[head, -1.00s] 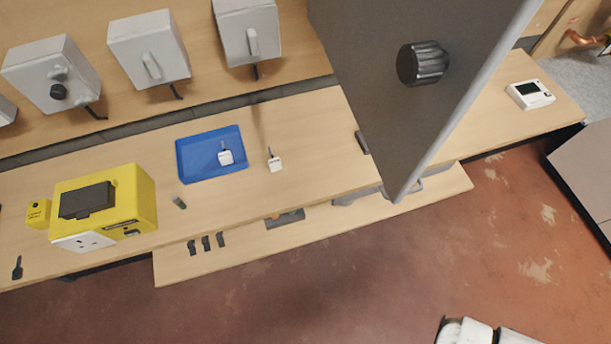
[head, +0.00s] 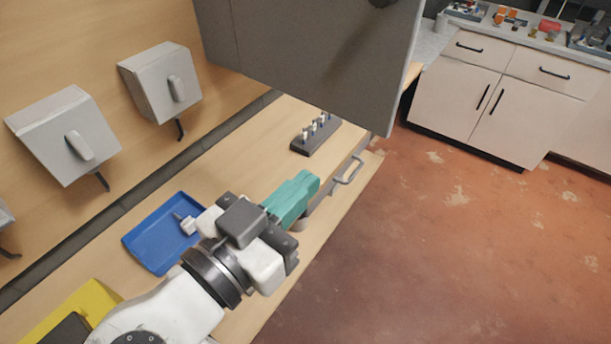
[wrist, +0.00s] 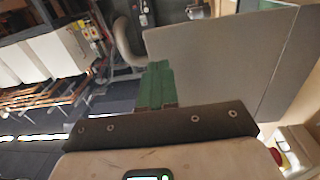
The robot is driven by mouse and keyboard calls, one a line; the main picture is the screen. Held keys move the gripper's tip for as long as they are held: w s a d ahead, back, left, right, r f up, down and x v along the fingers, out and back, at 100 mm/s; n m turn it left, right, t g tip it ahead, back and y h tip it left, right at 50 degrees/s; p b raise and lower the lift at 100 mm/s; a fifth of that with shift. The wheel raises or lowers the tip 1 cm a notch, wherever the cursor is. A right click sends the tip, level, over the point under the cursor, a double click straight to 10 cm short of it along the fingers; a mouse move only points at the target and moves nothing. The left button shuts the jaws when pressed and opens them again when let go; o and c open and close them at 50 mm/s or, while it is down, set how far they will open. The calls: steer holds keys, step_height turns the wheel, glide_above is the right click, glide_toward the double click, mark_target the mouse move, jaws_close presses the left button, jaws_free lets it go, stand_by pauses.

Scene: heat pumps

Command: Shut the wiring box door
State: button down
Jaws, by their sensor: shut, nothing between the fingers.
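The wiring box door, as far as I can tell, is the large flat grey panel (head: 310,60) at the top of the head view. It stands out from the wall over the bench, swung open, and its upper part is cut off. A dark round knob (head: 381,2) shows at the top edge. My gripper (head: 308,182) has teal fingers, closed together and empty, below the panel and over the bench's front edge. In the wrist view the green fingers (wrist: 155,72) point towards the grey panel (wrist: 215,60), at its lower left edge. I cannot tell if they touch it.
A blue tray (head: 150,262) lies on the bench left of my wrist, with a small white item partly in view. A dark block with several pegs (head: 316,134) stands under the panel. Grey boxes (head: 62,138) hang on the wall. Floor (head: 470,260) at right is clear.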

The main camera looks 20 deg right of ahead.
mark_target(368, 125)
steer(key=p+x, duration=0.3)
steer(key=x, duration=0.8)
steer(key=shift+w+d+r, duration=0.1)
steer(key=shift+d+r, duration=0.05)
steer(key=shift+d, duration=0.2)
steer(key=shift+w+d, duration=0.3)
steer(key=shift+d, duration=0.1)
